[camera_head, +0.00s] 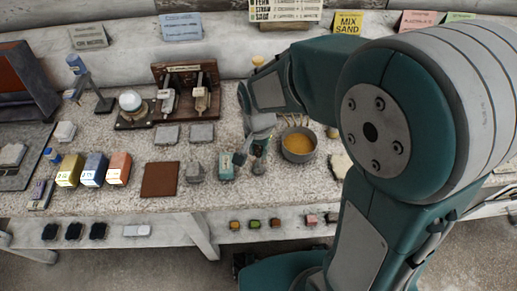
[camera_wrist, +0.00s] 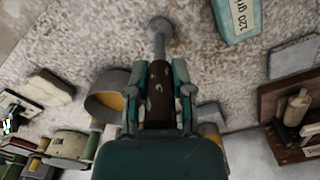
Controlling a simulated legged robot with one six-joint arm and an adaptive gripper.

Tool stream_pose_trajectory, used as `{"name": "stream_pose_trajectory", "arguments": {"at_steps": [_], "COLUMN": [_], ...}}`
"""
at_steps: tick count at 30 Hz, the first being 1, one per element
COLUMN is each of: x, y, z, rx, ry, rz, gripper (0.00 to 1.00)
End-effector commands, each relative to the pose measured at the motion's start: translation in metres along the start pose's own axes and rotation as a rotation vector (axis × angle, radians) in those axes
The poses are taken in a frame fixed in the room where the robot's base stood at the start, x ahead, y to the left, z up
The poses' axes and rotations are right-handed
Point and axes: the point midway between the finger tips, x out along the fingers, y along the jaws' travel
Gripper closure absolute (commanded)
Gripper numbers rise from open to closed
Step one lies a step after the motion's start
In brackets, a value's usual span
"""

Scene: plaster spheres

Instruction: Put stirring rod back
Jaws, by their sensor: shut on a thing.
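My gripper (camera_wrist: 159,95) is shut on the stirring rod (camera_wrist: 159,88), which has a dark brown, worn handle between the two fingers. The rod's pale grey shaft and rounded end stick out past the fingertips in the wrist view, over the speckled worktop. In the head view my gripper (camera_head: 257,148) is low over the worktop, just left of a grey bowl (camera_head: 299,155) with yellow contents. The bowl also shows left of my gripper in the wrist view (camera_wrist: 95,106). Whether the rod touches the worktop, I cannot tell.
A teal block marked 120 grit (camera_wrist: 236,20) lies close by; it is left of my gripper in the head view (camera_head: 226,168). A wooden rack with upright tools (camera_head: 187,75) stands behind left. Coloured boxes (camera_head: 94,168) and a brown square (camera_head: 160,180) lie left.

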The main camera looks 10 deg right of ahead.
Motion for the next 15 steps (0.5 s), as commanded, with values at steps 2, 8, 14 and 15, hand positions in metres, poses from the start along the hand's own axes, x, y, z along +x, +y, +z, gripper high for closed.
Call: {"name": "stream_pose_trajectory", "arguments": {"at_steps": [2,8,14,15], "x": [-0.0005,0.0014,0.0012,0.0012], "y": [-0.0001,0.0,0.0,0.0], "z": [-0.0002,-0.0001,-0.0001,-0.0001], "rx": [0.0,0.0,0.0,0.0], "ry": [0.001,0.0,0.0,0.0], "rz": [-0.001,0.0,0.0,0.0], "gripper": [1.0,0.36,0.36,0.36]}}
